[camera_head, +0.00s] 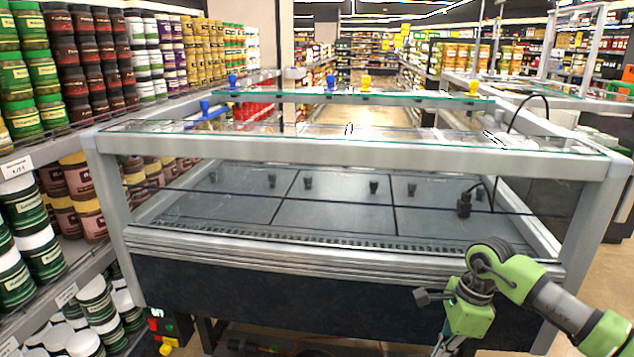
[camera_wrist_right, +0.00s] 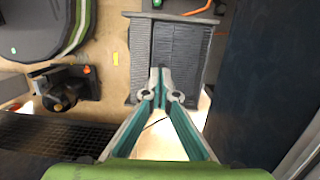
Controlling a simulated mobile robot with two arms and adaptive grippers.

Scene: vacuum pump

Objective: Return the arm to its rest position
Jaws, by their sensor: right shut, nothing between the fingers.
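My right arm (camera_head: 510,275), green and grey, comes in from the lower right of the head view and is bent in front of the display case. Its gripper end is cut off or hidden at the bottom edge there. In the right wrist view my right gripper (camera_wrist_right: 160,75) is shut, its two fingertips together with nothing between them. It points down toward the floor, over a grey ribbed box (camera_wrist_right: 172,50); I cannot tell whether they touch. My left arm and gripper are not in view.
The display case (camera_head: 340,253) spans the middle, with black fittings inside and blue and yellow knobs above. Its dark front panel (camera_head: 300,300) stands close to my right arm. Shelves of jars (camera_head: 85,60) line the left. A dark device (camera_wrist_right: 65,88) sits left of the ribbed box.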

